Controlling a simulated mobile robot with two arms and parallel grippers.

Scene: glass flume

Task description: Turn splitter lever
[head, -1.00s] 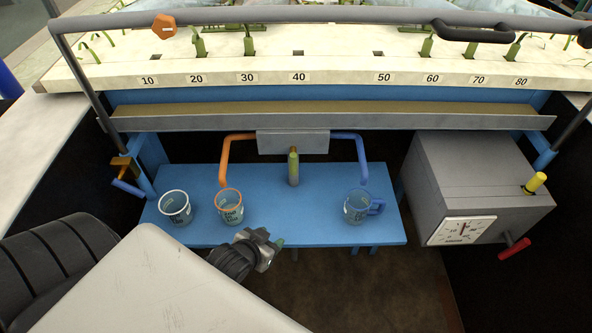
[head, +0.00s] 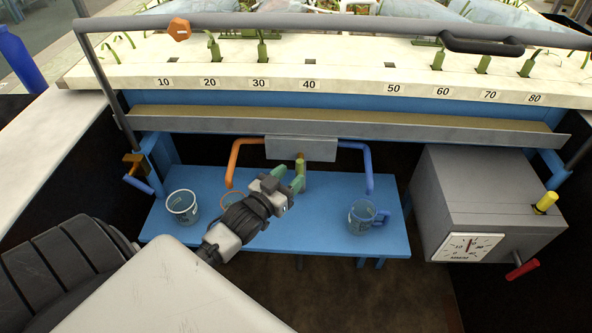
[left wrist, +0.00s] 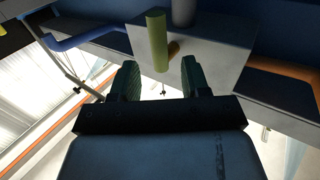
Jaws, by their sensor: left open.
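The splitter box (head: 315,149) is a grey block under the flume's channel, with an orange pipe (head: 233,162) on its left and a blue pipe (head: 369,170) on its right. The splitter lever (head: 300,161), a yellow-green handle, hangs in front of it, its lower part hidden by my gripper. My left gripper (head: 288,178) is open just in front of the lever. In the left wrist view the lever (left wrist: 157,40) stands just beyond the gap between the green fingertips (left wrist: 160,76); I cannot tell whether they touch it. My right gripper is not in view.
A grey box with a dial (head: 468,246) stands at right. A grey rail (head: 300,25) crosses above.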

